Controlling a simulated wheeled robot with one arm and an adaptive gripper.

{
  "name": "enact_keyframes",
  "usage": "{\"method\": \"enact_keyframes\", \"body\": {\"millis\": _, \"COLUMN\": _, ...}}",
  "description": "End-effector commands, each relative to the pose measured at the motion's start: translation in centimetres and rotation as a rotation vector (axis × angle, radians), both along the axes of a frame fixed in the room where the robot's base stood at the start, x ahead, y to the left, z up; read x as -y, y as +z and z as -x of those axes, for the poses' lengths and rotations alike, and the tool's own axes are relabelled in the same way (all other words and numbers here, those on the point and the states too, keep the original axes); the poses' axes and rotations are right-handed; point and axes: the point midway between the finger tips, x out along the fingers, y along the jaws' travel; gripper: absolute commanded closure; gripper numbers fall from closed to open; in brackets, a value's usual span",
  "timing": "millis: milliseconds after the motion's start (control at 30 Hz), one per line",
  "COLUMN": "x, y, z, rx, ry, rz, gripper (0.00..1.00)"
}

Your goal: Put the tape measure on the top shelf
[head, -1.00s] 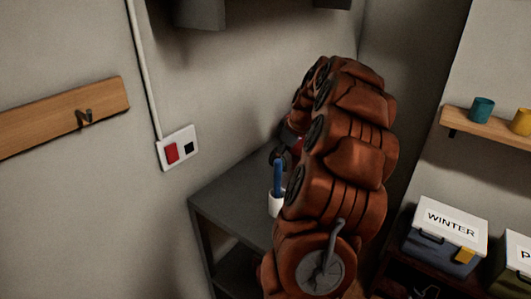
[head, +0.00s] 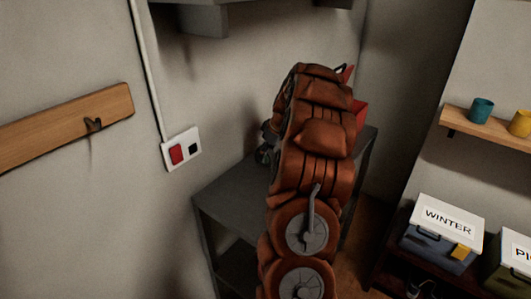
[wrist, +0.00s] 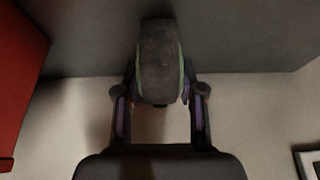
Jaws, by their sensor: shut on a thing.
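The tape measure (wrist: 160,62) is a dark grey block with green edges in the wrist view. It sits between the two fingers of my gripper (wrist: 160,95), which is shut on it. In the head view my brown-red arm covers most of the gripper; only a dark part of it (head: 267,145) shows at the arm's left, above the grey table. The tape measure is hidden there. A grey shelf-like piece (head: 205,20) on the wall is cut by the top edge of the head view; its upper side is out of sight.
A grey table (head: 225,195) stands below my arm. A red thing (head: 361,113) shows behind the arm, and a red surface (wrist: 20,80) fills the wrist view's left. A wooden shelf (head: 490,125) with cups and a WINTER box (head: 440,235) are at the right.

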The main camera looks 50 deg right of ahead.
Motion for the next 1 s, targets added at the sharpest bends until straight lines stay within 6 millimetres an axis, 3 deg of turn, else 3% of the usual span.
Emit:
{"method": "enact_keyframes", "body": {"millis": 133, "x": 0.0, "y": -1.1, "z": 0.0, "rx": 0.0, "ry": -0.001, "rz": 0.0, "gripper": 1.0}}
{"method": "enact_keyframes", "body": {"millis": 567, "x": 0.0, "y": -1.7, "z": 0.0, "rx": 0.001, "ry": -0.001, "rz": 0.002, "gripper": 1.0}}
{"method": "enact_keyframes", "body": {"millis": 600, "x": 0.0, "y": -1.5, "z": 0.0, "rx": 0.001, "ry": -0.001, "rz": 0.002, "gripper": 0.57}}
{"method": "enact_keyframes", "body": {"millis": 800, "x": 0.0, "y": -1.5, "z": 0.0, "rx": 0.001, "ry": 0.0, "rz": 0.001, "gripper": 0.36}}
{"method": "enact_keyframes", "body": {"millis": 1000, "x": 0.0, "y": -1.5, "z": 0.0, "rx": 0.001, "ry": 0.0, "rz": 0.001, "gripper": 0.36}}
